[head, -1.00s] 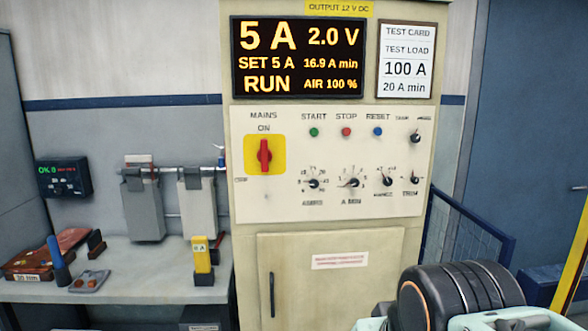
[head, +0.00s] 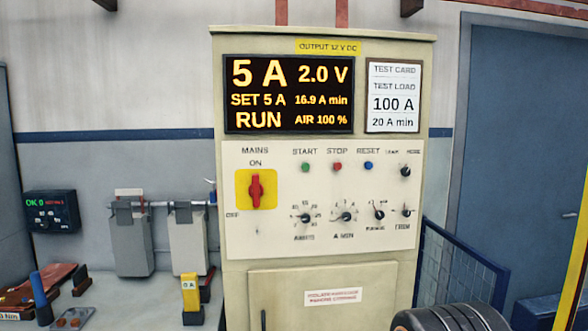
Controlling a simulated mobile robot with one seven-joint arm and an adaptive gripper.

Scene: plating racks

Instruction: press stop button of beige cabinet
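The beige cabinet (head: 232,252) stands upright in the middle of the head view. Its red stop button (head: 337,167) sits on the white panel, under the label STOP. The green start button (head: 305,167) is to its left and the blue reset button (head: 368,166) to its right. The display (head: 288,94) reads 5 A, 2.0 V, SET 5 A, 16.9 A min, RUN, AIR 100 %. A dark rounded part of my arm shows at the bottom edge, right of centre. My gripper is out of view.
A red mains switch (head: 256,190) on yellow and several knobs share the panel. A bench (head: 130,295) with tools and a yellow meter (head: 190,291) is at left. A blue mesh rail (head: 455,270) stands right of the cabinet. The space before the panel looks clear.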

